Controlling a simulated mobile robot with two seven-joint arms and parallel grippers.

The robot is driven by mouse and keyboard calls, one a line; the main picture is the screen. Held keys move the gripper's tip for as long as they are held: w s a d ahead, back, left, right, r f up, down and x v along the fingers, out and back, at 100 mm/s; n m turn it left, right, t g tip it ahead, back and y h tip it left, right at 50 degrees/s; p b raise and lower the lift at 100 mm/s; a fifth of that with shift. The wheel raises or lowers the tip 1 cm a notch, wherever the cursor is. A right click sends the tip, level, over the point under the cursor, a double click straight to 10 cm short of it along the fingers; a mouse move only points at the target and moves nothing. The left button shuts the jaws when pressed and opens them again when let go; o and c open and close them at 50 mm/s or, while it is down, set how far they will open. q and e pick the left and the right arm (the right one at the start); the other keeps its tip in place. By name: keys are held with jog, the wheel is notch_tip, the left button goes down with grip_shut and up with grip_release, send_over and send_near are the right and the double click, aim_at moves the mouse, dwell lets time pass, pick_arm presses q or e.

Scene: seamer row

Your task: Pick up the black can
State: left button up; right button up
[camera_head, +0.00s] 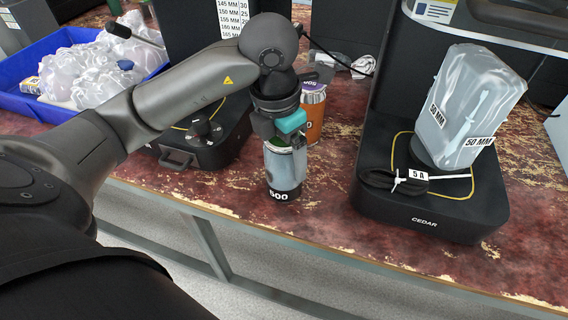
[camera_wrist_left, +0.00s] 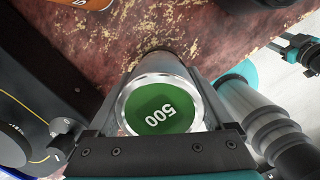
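The can (camera_head: 284,168) stands upright on the bench under my left gripper in the head view. It has a black bottom band marked 500 and a green top. The left wrist view shows this green top (camera_wrist_left: 160,108), marked 500, inside a silver rim. My left gripper (camera_head: 284,150) points down with its fingers on both sides of the can. They cover part of its body, and I cannot tell whether they press on it. Dark and teal parts at the right edge of the left wrist view seem to be my right gripper (camera_wrist_left: 303,50); its opening is unclear.
An orange can (camera_head: 312,112) with a purple top stands just behind. A black machine (camera_head: 195,152) is close on the left. A black CEDAR base (camera_head: 430,222) bearing a wrapped block (camera_head: 468,105) is on the right. A blue bin (camera_head: 30,100) holds clear bags. The bench's front edge is near.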

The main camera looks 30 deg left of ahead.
pick_arm(q)
grip_shut()
dwell(0.4)
jog(key=shift+r, duration=0.2)
